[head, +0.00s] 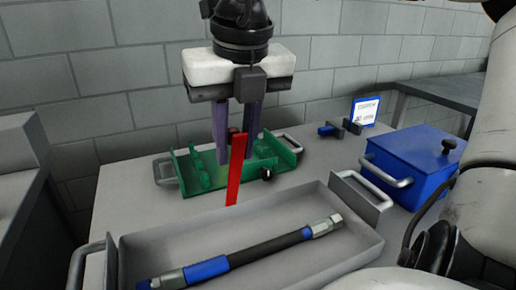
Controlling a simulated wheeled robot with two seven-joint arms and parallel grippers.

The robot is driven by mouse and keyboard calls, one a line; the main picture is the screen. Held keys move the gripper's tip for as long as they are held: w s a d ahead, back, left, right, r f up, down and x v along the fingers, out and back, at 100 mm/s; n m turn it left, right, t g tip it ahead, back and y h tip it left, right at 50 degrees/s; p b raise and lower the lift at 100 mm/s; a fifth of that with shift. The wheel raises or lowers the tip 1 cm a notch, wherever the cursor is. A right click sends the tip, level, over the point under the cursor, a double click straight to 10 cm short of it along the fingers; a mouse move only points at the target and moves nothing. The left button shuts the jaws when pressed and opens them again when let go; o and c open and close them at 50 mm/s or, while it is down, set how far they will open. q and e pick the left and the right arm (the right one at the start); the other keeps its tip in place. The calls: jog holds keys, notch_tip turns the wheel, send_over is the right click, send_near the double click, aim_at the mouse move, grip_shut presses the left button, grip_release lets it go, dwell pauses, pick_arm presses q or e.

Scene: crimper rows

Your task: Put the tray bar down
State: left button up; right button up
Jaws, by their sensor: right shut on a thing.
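My right gripper (236,148) is in the middle of the head view, pointing down with its purple fingers shut on a flat red bar, which I take to be the tray bar (236,172). The bar hangs below the fingers, slightly tilted, its upper end between them. Its lower end shows in front of the green fixture, near the back rim of the grey tray (140,237). I cannot tell whether the bar touches anything. A hose with blue sleeves and metal ends (262,249) lies in the tray. My left gripper is not in view.
The green fixture (203,180) with side handles stands on the table behind the tray. A blue lidded box (415,155) is at right, near a small sign (365,111) and a blue-and-black part (340,129). A block wall closes the back.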

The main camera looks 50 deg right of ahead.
jog(key=shift+o, duration=0.2)
jog(key=shift+s+a+f+b, duration=0.3)
jog(key=shift+s+f+b, duration=0.1)
jog(key=shift+s, duration=0.15)
jog(key=shift+s+a+f+b, duration=0.3)
jog(key=shift+s+f+b, duration=0.1)
jog(key=shift+s, duration=0.1)
jog(key=s+a+f+b, duration=0.3)
jog(key=s+b, duration=0.1)
jog(key=s, duration=0.1)
jog(key=shift+f, duration=0.2)
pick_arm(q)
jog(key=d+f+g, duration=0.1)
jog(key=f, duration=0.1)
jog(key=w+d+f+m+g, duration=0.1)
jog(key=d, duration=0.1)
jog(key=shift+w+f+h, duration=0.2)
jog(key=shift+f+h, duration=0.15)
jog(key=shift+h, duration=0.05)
pick_arm(e)
jog(key=shift+s+f, duration=0.1)
jog(key=shift+s, duration=0.25)
jog(key=shift+c, duration=0.2)
